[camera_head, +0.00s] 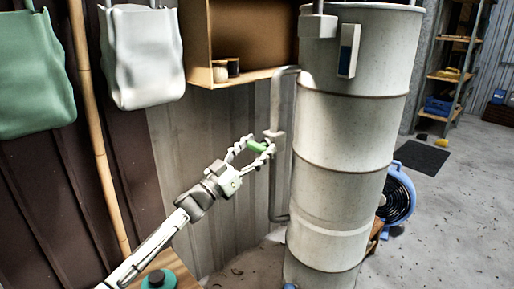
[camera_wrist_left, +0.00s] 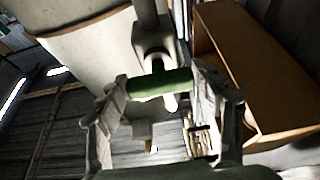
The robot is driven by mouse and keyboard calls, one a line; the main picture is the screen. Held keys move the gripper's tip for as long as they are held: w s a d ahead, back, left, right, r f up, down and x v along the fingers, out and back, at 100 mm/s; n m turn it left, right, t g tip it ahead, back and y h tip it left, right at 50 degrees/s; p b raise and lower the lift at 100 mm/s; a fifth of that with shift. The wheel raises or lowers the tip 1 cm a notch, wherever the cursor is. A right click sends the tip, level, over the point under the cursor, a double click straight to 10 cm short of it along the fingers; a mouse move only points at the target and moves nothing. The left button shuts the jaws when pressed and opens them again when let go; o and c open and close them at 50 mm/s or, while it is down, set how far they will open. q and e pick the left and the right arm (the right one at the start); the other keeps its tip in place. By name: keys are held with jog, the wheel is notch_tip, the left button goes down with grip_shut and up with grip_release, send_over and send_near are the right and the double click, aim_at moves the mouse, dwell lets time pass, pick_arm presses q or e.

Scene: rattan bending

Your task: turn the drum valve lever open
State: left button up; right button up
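The drum valve lever (camera_head: 257,147) is a short green handle on the grey pipe (camera_head: 274,172) at the drum's left side. In the left wrist view the lever (camera_wrist_left: 160,83) lies crosswise below the valve body (camera_wrist_left: 154,45). My left gripper (camera_head: 258,144) reaches up to it from the lower left. Its fingers stand apart, one near each end of the lever, as the left wrist view (camera_wrist_left: 160,88) shows. I cannot tell whether a fingertip touches it. The tall pale drum (camera_head: 345,130) stands upright behind. My right gripper is not in view.
A wooden wall shelf (camera_head: 245,75) with small jars hangs above and left of the pipe. A green bag (camera_head: 35,75) and a white bag (camera_head: 143,58) hang at left, beside a bamboo pole (camera_head: 98,140). A blue fan (camera_head: 400,195) stands right of the drum.

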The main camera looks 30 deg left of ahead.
pick_arm(q)
jog(key=c, duration=0.7)
